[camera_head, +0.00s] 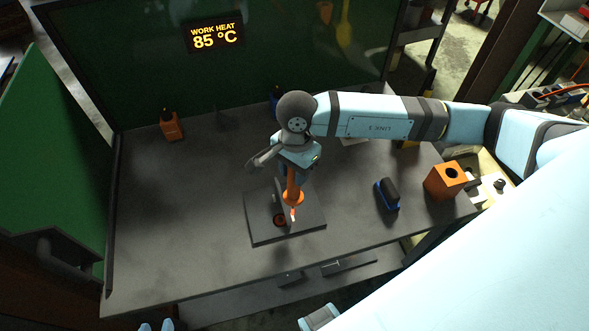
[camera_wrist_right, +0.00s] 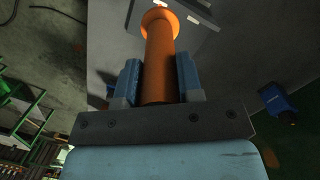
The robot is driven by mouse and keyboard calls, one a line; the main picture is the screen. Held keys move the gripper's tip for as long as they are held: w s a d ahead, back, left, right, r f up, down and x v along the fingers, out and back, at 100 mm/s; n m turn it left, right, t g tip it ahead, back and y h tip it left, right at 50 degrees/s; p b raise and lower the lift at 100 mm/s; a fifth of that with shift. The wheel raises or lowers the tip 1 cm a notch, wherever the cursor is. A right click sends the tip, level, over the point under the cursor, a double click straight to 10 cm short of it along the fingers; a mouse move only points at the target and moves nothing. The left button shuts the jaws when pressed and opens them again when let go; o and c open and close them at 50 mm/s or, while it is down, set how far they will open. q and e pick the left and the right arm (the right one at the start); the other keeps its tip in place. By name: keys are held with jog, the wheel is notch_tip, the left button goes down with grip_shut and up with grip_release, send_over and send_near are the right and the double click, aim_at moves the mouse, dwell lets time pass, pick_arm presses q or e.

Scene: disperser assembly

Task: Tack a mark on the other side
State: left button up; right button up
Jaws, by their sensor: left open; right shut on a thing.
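My right gripper (camera_head: 297,165) is shut on an orange tool (camera_head: 293,190) with a flared collar, held pointing down over the dark plate (camera_head: 310,225) on the bench. In the right wrist view the tool (camera_wrist_right: 160,60) sits between the blue fingers of the right gripper (camera_wrist_right: 160,85). A bright tip shows below the collar, beside a dark upright piece (camera_head: 280,196) on the plate. An orange-red ring (camera_head: 280,220) lies at the foot of that piece. Whether the tip touches is too small to tell. Two fingertips of my left gripper (camera_head: 157,326) show at the bottom edge, apart and empty.
A sign (camera_head: 214,37) reads "WORK HEAT 85 °C". An orange bottle (camera_head: 171,125) stands at the back left. A blue-black brush-like object (camera_head: 387,196) and an orange holder block (camera_head: 445,181) stand on the right. The bench's left half is mostly clear.

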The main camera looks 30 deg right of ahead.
jog(key=shift+f+b, duration=0.65)
jog(key=shift+b, duration=0.1)
dwell(0.9)
jog(key=shift+b, duration=0.35)
dwell(0.8)
